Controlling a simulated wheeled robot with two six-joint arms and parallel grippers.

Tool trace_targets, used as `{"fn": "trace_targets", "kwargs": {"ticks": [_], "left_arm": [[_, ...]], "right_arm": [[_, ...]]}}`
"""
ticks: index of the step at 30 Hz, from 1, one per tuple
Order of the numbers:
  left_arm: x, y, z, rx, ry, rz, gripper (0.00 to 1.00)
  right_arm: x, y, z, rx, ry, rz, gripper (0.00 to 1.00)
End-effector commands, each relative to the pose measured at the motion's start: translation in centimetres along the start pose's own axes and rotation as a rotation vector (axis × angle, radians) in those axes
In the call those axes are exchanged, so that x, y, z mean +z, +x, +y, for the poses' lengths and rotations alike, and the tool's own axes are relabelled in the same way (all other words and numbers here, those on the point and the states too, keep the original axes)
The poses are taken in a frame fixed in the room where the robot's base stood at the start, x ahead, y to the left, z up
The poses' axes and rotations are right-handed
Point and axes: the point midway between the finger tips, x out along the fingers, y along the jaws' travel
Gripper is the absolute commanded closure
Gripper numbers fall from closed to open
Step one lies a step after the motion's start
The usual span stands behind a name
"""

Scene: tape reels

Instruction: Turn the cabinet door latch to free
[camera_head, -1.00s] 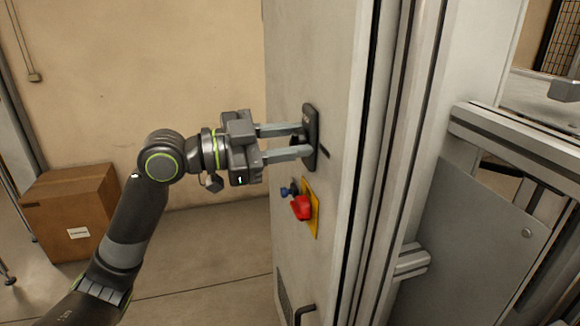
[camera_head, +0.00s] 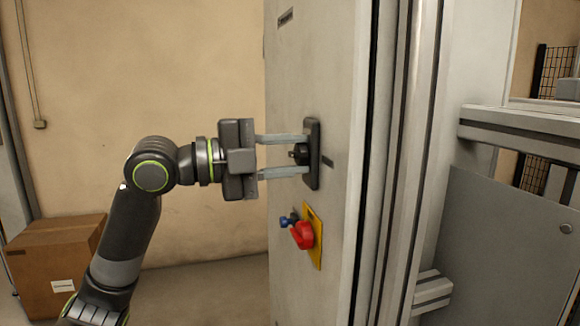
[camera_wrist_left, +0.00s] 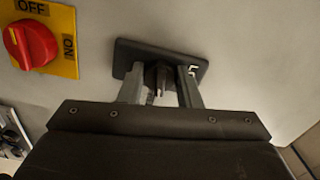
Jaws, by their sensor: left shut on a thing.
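The cabinet door latch is a dark upright plate (camera_head: 313,178) with a black knob (camera_head: 300,152) in its middle, high on the grey cabinet door (camera_head: 295,85). My left gripper (camera_head: 303,155) reaches it from the left, one finger above the knob and one below, tips at the plate. In the left wrist view the plate (camera_wrist_left: 128,48) lies across the top and the knob (camera_wrist_left: 158,74) sits between the two fingers. My left gripper is shut on the knob; the fingers partly hide the plate. The right gripper is not in view.
A red rotary switch (camera_head: 303,235) on a yellow plate (camera_head: 315,222) sits just below the latch, with a blue key-like part beside it. A cardboard box (camera_head: 50,262) stands on the floor at left. Metal framing and a grey panel (camera_head: 500,230) fill the right side.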

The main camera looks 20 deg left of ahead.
Motion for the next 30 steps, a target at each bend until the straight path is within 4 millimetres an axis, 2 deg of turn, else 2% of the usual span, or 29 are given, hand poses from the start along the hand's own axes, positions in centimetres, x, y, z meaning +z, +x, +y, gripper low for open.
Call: {"fn": "trace_targets", "kwargs": {"ticks": [12,27,28,30], "left_arm": [[0.02,0.0,0.02,0.0,0.172,-0.001,0.92],[0.01,0.0,-0.03,0.0,0.19,-0.001,0.92],[0.01,0.0,-0.03,0.001,0.19,-0.001,0.68],[0.01,0.0,-0.02,0.0,0.19,-0.001,0.59]], "right_arm": [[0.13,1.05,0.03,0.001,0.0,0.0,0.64],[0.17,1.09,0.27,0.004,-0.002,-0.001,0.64],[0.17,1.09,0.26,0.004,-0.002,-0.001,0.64],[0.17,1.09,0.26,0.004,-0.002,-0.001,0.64]]}}
